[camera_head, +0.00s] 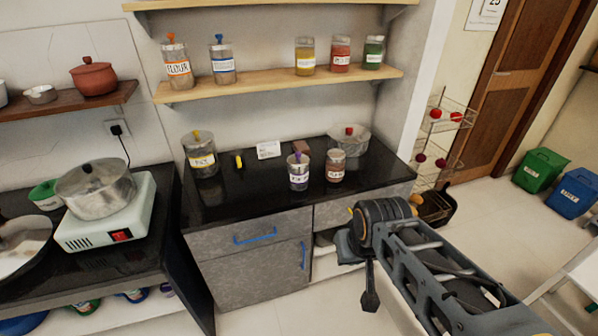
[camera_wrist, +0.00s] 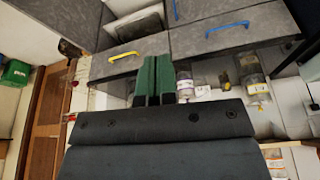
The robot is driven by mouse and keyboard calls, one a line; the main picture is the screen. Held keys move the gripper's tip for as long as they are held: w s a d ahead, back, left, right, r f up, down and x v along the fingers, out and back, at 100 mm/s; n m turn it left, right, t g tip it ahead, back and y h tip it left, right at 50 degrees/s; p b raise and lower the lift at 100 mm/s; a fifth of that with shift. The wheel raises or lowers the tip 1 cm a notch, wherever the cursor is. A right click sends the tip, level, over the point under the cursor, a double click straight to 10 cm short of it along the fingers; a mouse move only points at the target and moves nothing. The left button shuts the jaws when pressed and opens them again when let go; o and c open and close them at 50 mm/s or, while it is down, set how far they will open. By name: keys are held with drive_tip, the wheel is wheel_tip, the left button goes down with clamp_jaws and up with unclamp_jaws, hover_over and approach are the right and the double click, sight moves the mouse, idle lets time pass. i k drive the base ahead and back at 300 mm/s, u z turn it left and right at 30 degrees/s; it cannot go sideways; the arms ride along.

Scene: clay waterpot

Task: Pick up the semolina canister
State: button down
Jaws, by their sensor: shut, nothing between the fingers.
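I cannot tell for sure which canister holds semolina, as most labels are too small to read. On the black counter stand a glass canister with a purple label (camera_head: 299,171), one with a red label (camera_head: 335,166) and a larger one with a yellow label (camera_head: 202,155). The purple-label canister (camera_wrist: 186,88) and the yellow-label canister (camera_wrist: 255,86) also show, upside down, in the wrist view. My gripper (camera_wrist: 153,63) is shut and empty, its green finger pads together. It is in front of the counter's right part, apart from the canisters.
Shelf jars include a flour canister (camera_head: 177,66) and a blue-label canister (camera_head: 222,62). A steel pot (camera_head: 348,141) stands behind the red-label canister. A small white card (camera_head: 268,150) stands at the back. A hotplate (camera_head: 108,223) bears a large pot.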

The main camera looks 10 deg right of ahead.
sight(298, 163)
drive_tip(key=k, duration=0.45)
drive_tip(key=u, duration=0.75)
drive_tip(key=i, duration=1.15)
drive_tip(key=u, duration=0.35)
